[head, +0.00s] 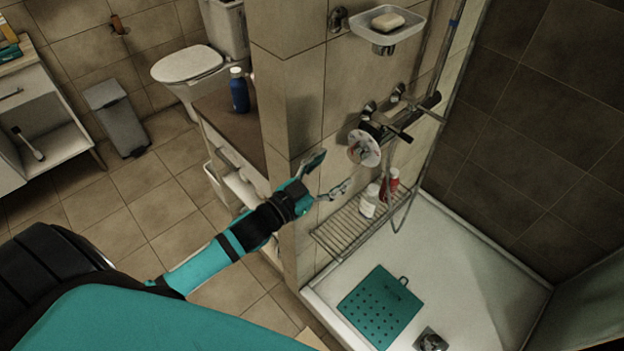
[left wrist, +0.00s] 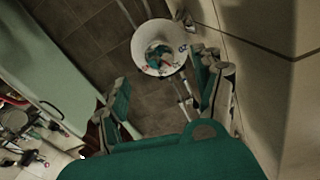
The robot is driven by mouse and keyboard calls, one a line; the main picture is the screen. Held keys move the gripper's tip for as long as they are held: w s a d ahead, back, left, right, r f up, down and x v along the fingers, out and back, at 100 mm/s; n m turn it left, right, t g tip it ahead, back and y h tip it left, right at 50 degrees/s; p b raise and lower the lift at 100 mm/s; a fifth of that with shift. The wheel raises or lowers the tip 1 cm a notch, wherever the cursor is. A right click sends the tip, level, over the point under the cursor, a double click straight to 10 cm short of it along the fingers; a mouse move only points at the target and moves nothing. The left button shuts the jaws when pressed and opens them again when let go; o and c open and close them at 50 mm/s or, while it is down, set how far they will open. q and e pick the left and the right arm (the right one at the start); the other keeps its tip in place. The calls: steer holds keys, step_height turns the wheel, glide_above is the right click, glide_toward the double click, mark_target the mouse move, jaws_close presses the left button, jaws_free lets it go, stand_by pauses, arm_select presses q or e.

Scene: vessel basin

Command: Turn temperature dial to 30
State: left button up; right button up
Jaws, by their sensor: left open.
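The temperature dial (head: 364,148) is a round white disc with red marks at the left end of the shower mixer (head: 402,120) on the tiled wall. It also shows in the left wrist view as a white ring (left wrist: 142,62) with coloured marks and a darker centre. The figures on it are too small to read. My left gripper (head: 331,173) is open and empty, to the left of and below the dial in the head view, and apart from it. In the left wrist view the dial is beyond the open fingers (left wrist: 163,95). My right gripper is not in view.
A wire shelf (head: 340,233) with a white bottle (head: 369,201) and a red bottle (head: 390,186) is below the mixer. A shower hose hangs beside them. A soap dish (head: 388,36) is above. The wall corner (head: 290,110) stands close left of the gripper.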

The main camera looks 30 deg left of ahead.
arm_select(q)
steer(key=v, duration=0.4)
steer(key=shift+s+a, duration=0.15)
steer(key=shift+a+f, duration=0.1)
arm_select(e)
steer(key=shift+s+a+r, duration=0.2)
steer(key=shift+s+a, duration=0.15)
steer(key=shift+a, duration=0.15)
